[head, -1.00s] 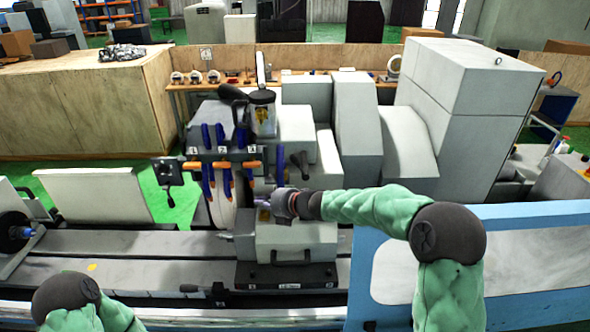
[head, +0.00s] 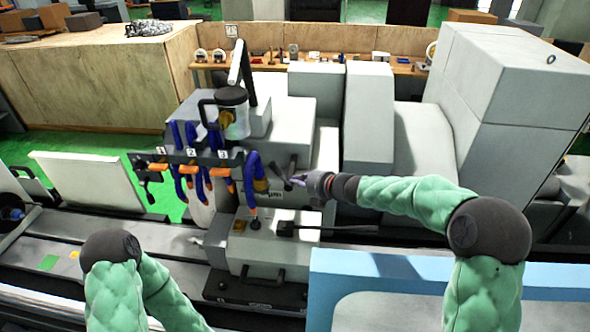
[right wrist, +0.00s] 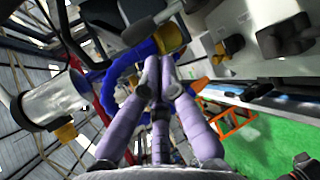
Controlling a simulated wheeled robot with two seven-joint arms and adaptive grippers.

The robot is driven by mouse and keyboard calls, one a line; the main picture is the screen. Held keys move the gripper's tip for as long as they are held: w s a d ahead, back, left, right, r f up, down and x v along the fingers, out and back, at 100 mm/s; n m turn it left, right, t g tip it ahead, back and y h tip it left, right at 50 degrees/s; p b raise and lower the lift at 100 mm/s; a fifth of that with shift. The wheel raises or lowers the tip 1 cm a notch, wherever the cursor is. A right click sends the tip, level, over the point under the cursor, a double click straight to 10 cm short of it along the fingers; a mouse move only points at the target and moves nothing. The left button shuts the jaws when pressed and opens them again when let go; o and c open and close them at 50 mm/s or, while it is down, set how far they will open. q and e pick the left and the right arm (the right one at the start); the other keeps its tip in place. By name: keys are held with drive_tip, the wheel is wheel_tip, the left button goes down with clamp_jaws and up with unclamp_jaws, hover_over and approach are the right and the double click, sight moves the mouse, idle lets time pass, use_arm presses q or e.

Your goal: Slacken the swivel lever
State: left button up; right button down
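In the head view my right gripper (head: 296,181) comes in from the right and points left at the grinder's head. Its slim purple fingers are close to a dark upper lever (head: 291,166); I cannot tell whether they touch. A longer black lever (head: 335,228) lies across the top of the lower grey block, below the gripper. Which lever is the swivel lever is not clear. In the right wrist view the purple fingers (right wrist: 160,68) converge at their tips, with no object visible between them. My left gripper is out of view; only its arm shows.
Blue coolant hoses (head: 253,180) with orange fittings hang left of the gripper. A clear canister (head: 233,112) stands above them. A grey block with a black handle (head: 278,276) is below. A blue-edged panel (head: 400,265) lies under my right arm.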

sight(280, 175)
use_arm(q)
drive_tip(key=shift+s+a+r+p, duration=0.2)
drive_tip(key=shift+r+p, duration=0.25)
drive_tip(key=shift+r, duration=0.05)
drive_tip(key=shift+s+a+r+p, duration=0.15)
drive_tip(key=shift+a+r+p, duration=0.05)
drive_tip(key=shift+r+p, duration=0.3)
use_arm(e)
drive_tip(key=a+x, duration=0.1)
drive_tip(key=x, duration=0.9)
drive_tip(key=shift+s+r, duration=0.4)
drive_tip(key=shift+a, duration=0.15)
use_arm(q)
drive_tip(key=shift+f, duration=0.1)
use_arm(e)
drive_tip(key=shift+f, duration=0.1)
